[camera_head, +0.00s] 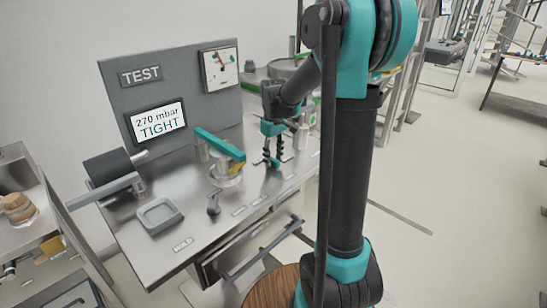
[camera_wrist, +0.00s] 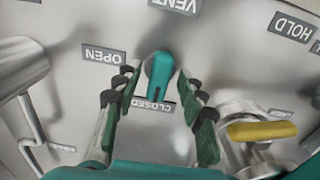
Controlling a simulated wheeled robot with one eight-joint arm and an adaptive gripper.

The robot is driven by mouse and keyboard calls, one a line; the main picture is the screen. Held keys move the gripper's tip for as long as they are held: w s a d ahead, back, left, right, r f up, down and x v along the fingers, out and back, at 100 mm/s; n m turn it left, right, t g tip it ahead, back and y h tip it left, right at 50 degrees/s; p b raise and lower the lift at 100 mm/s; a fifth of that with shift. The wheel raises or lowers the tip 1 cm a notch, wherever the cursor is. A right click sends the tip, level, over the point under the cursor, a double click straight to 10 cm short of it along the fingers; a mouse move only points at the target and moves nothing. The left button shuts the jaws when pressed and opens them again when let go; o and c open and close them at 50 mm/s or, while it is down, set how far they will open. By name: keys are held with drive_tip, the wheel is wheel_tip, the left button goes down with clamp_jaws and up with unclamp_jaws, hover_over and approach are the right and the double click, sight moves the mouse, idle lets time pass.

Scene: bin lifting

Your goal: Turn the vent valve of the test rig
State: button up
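The vent valve's teal handle (camera_wrist: 160,72) is in the middle of the wrist view, below the VENT label (camera_wrist: 175,5). Its lower end lies at the CLOSED label (camera_wrist: 152,104), and the OPEN label (camera_wrist: 103,54) is to its left. My gripper (camera_wrist: 163,88) is open, with one dark-padded finger on each side of the handle. Gaps show between the fingers and the handle.
A yellow lever (camera_wrist: 262,130) on a metal fitting stands close to the right finger. In the head view, a clear vessel under a teal bar (camera_head: 219,144) is left of my gripper. A black lever (camera_head: 213,203) and grey tray (camera_head: 158,215) are nearer. The screen (camera_head: 157,121) reads 270 mbar TIGHT.

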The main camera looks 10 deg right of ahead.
clamp_jaws()
drive_tip(key=m, duration=0.4)
drive_tip(key=shift+m, duration=0.4)
drive_tip(key=m, duration=0.4)
drive_tip(key=shift+m, duration=0.3)
drive_tip(key=m, duration=0.4)
drive_tip(key=shift+m, duration=2.3)
